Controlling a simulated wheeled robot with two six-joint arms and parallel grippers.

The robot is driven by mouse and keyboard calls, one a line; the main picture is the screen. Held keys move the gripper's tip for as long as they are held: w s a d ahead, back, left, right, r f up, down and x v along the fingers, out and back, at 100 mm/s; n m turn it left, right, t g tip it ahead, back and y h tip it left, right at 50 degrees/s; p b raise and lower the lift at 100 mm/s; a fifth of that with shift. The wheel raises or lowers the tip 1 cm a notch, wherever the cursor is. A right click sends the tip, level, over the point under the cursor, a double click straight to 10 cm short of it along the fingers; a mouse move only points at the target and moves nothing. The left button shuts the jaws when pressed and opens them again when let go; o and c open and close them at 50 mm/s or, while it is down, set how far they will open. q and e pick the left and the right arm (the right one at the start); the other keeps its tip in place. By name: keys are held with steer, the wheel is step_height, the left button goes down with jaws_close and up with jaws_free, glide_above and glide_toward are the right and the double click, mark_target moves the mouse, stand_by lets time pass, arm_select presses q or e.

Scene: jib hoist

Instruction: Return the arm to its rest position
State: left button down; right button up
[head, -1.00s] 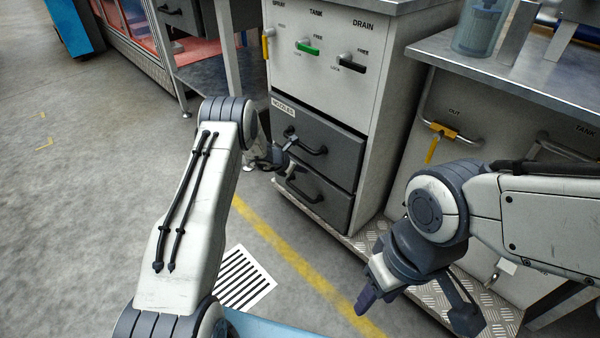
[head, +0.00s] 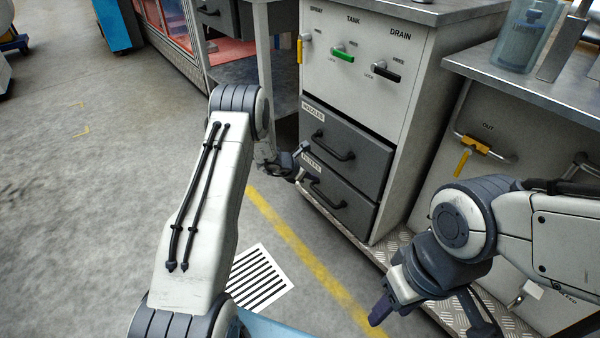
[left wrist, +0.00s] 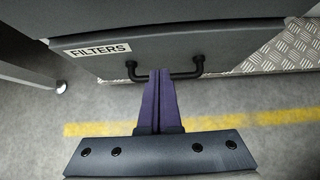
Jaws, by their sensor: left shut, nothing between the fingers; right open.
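My left arm reaches forward, and its gripper (head: 302,165) is beside the front of the drawer cabinet (head: 365,110). In the left wrist view the left fingers (left wrist: 162,75) are shut together and empty. Their tips overlap the black handle (left wrist: 190,72) of the drawer labelled FILTERS (left wrist: 145,45); I cannot tell whether they touch it. The NOZZLES drawer (head: 355,145) is above the FILTERS drawer (head: 350,200), and both look shut. My right gripper (head: 430,325) is open and empty, low on the right in front of the second cabinet.
A bench (head: 545,80) with a clear container (head: 527,35) stands at the right. Checkered metal plate (head: 405,240) runs along the cabinet bases. A yellow line (head: 290,235) and a striped sheet (head: 260,277) are on the floor. The floor at the left is open.

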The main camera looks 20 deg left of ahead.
arm_select(q)
steer(key=d+p+v, duration=0.1)
steer(key=p+v, duration=0.1)
steer(key=v, duration=0.5)
steer(key=s+d+r+m+g+h+p, duration=0.1)
steer(key=s+d+r+m+g, duration=0.2)
steer(key=s+d+r+m, duration=0.75)
steer(key=s+d+r+m+g+h, duration=0.1)
steer(key=s+d+r+m+g, duration=0.2)
steer(key=s+d+r+m, duration=0.7)
steer(key=s+d+r+m+g+y+p, duration=0.1)
steer(key=s+d+m, duration=0.1)
steer(key=s+m, duration=0.3)
steer(key=s+d+r+m+g+y, duration=0.1)
steer(key=s+d+m+g+y, duration=0.1)
steer(key=s, duration=0.5)
steer(key=s+a+r+m+t+y, duration=0.1)
steer(key=s+a+r+m+y, duration=0.1)
steer(key=s+a+m, duration=0.5)
step_height(320, 180, up, 38)
steer(key=s+d+m+p, duration=0.1)
steer(key=s+m+p, duration=0.1)
steer(key=p, duration=3.6)
steer(key=shift+s+d+y+p, duration=0.15)
steer(key=shift+y+p, duration=0.2)
steer(key=shift+y, duration=0.05)
steer(key=shift+f, duration=0.15)
